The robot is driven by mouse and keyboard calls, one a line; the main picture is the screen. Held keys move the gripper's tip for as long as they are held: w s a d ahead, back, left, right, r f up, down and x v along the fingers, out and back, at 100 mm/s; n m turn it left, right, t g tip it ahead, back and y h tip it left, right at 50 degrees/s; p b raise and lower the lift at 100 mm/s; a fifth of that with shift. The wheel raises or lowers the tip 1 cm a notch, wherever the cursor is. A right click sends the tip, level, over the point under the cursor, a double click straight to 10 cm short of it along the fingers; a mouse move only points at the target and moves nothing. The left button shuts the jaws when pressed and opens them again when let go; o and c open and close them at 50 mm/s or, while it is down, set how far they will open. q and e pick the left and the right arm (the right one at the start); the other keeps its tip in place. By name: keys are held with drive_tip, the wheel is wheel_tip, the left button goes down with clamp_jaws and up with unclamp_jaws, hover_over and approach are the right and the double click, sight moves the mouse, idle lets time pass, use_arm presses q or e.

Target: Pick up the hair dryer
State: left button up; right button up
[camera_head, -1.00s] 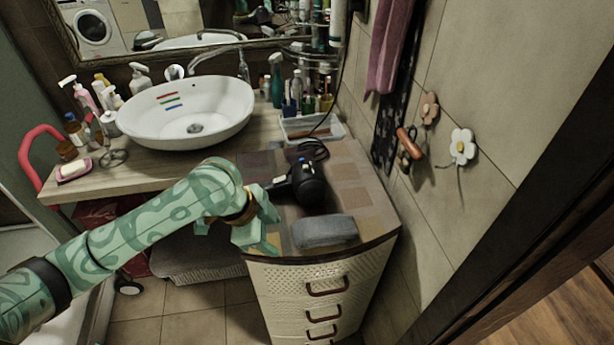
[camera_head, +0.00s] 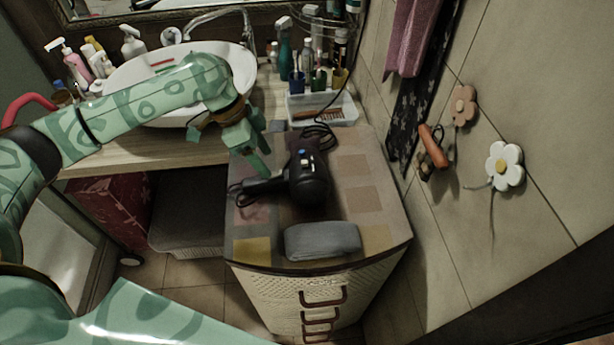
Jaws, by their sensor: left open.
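The black hair dryer (camera_head: 311,182) lies on top of the drawer cabinet (camera_head: 381,205), with its handle pointing left and its cord coiled behind it. It has a blue and light switch area on top. My left gripper (camera_head: 262,152) is open and empty above the cabinet's back left part. It is just behind and above the handle, apart from the dryer as far as I can tell. My right gripper is not in view.
A clear tray (camera_head: 350,112) and several bottles stand behind. My left arm covers part of the white basin (camera_head: 130,72). The tiled wall (camera_head: 540,110) with flower hooks borders the right side.

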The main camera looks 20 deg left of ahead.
sight(277, 172)
use_arm(q)
drive_tip(key=shift+x, duration=1.15)
drive_tip(key=shift+d+f+b, duration=0.1)
drive_tip(key=shift+f+b, duration=0.25)
drive_tip(key=shift+f, duration=0.05)
drive_tip(key=x, duration=0.2)
drive_tip(key=w+b+x, duration=0.1)
drive_tip(key=x, duration=0.1)
drive_tip(key=shift+f, duration=0.1)
drive_tip(key=shift+s, duration=0.1)
drive_tip(key=shift+c, duration=0.9)
clamp_jaws()
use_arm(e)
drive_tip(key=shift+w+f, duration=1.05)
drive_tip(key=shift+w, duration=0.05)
use_arm(q)
drive_tip(key=shift+r, duration=0.3)
